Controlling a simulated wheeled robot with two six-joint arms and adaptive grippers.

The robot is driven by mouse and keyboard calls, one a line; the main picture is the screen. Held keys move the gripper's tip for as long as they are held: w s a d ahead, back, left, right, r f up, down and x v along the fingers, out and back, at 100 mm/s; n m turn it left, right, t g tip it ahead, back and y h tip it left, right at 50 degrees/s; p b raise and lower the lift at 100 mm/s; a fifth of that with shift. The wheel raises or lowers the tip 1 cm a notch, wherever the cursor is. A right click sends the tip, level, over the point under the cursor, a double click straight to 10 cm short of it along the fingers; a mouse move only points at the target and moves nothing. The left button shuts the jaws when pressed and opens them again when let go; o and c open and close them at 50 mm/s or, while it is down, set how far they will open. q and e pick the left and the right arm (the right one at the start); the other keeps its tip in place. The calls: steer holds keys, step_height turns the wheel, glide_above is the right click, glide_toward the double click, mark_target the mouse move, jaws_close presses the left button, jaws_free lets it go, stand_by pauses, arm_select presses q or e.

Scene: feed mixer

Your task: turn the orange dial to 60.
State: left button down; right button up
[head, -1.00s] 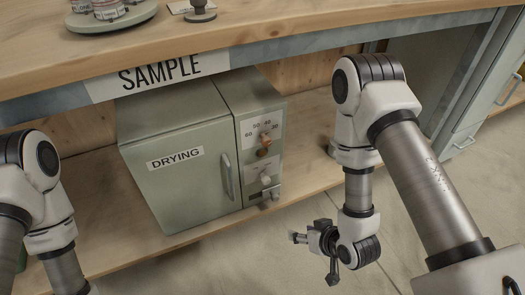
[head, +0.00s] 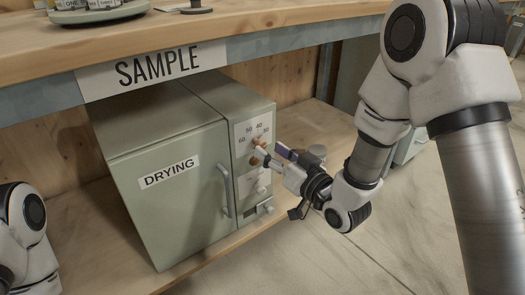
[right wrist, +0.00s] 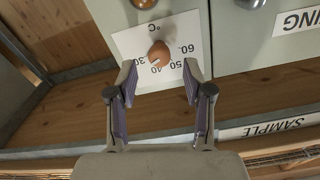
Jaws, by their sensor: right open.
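The orange dial (right wrist: 159,54) is on a white scale plate marked 30, 40, 50, 60 and °C in the right wrist view. Its pale pointer mark lies near 40. In the head view the dial (head: 257,141) is on the control panel of the green-grey drying oven (head: 170,215). My right gripper (right wrist: 160,76) is open and empty. Its two fingers stand on either side of the dial in the picture, and I cannot tell whether they touch it. In the head view my right gripper (head: 268,157) is close in front of the panel. My left gripper is out of view.
Another orange-brown knob (right wrist: 144,3) sits on the panel beyond the dial. The oven's door handle (head: 226,190) is left of the panel. The oven stands on a wooden shelf (head: 85,225) under a bench edge labelled SAMPLE (head: 155,70). The floor in front is clear.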

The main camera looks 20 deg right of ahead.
mark_target(264, 146)
steer(key=x, duration=0.3)
steer(key=shift+f+b, duration=0.15)
steer(key=shift+b, duration=0.25)
steer(key=shift+w+a, duration=0.2)
steer(key=shift+w, duration=0.3)
steer(key=shift+c, duration=0.4)
jaws_close()
